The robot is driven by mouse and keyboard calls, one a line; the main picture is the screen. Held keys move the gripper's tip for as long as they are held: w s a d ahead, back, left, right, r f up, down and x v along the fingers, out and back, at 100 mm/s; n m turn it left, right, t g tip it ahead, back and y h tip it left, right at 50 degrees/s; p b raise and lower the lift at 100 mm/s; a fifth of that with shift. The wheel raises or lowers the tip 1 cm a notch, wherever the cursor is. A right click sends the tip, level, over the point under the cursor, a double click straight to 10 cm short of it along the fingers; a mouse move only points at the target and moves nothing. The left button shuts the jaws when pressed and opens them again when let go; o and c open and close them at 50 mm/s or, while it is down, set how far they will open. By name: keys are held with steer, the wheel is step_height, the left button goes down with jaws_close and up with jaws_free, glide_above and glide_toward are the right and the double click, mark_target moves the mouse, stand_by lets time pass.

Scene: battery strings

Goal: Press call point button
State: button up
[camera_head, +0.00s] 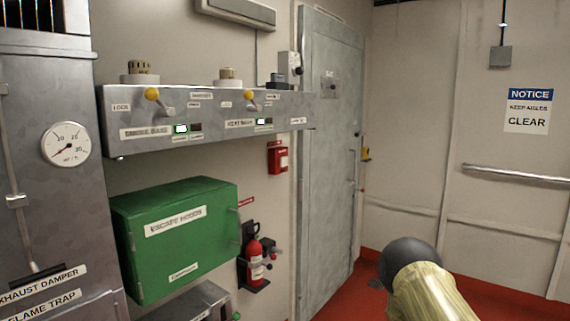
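A small red call point box (278,158) is fixed to the wall left of the grey door, below the right end of the metal shelf panel. It has a pale patch on its front. The button itself is too small to make out. Nothing touches the box or stands in front of it. My gripper is not in view, so I cannot tell its state or its distance from the call point.
The metal shelf panel (210,105) juts out above left. A green escape hoods box (175,240) and a red fire extinguisher (256,262) are mounted below. A grey door (331,200) stands right of the call point. Red floor (345,300) shows in front of the door.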

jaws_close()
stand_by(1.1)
